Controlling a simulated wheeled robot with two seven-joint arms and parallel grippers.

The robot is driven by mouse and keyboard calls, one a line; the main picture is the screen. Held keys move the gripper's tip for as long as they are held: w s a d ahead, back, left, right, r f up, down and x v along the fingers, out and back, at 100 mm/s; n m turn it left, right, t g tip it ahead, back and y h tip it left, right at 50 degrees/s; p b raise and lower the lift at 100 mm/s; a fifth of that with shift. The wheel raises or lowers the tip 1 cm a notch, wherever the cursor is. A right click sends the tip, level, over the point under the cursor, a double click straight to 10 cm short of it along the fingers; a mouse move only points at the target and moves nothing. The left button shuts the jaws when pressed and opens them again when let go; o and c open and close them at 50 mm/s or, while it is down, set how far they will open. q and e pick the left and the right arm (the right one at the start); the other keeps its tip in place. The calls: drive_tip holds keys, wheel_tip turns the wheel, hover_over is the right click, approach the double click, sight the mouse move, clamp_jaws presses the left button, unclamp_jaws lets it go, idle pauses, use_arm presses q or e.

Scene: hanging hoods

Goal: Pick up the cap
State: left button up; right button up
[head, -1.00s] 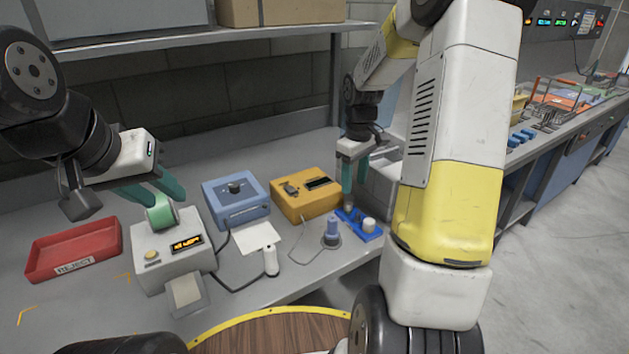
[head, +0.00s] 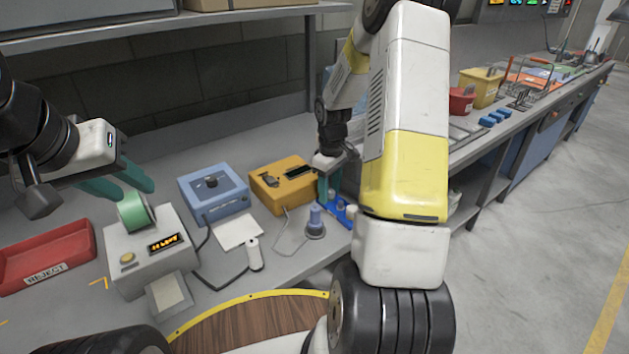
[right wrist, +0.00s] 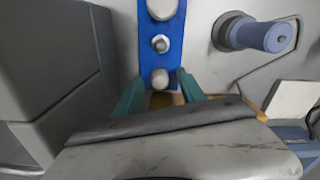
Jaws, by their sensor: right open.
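A blue holder (right wrist: 146,30) carries a row of round whitish pieces. They are a large one (right wrist: 161,8) at the far end, a ringed one (right wrist: 160,44) in the middle and a small rounded one (right wrist: 160,78) at the near end. I cannot tell which is the cap. My right gripper (right wrist: 159,88) is open, its teal fingers either side of the near piece. In the head view my right gripper (head: 330,186) is over the holder (head: 346,216), partly hiding it. My left gripper (head: 122,184) is open and empty above the green roll (head: 136,211).
A blue-grey knobbed post (head: 316,222) stands beside the holder. Blue (head: 212,189) and yellow (head: 283,186) boxes stand behind it. A label printer (head: 150,254) and red reject tray (head: 45,258) are at left. A grey box wall (right wrist: 50,70) is close beside my right gripper.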

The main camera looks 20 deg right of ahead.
clamp_jaws()
drive_tip(key=shift+r, duration=0.2)
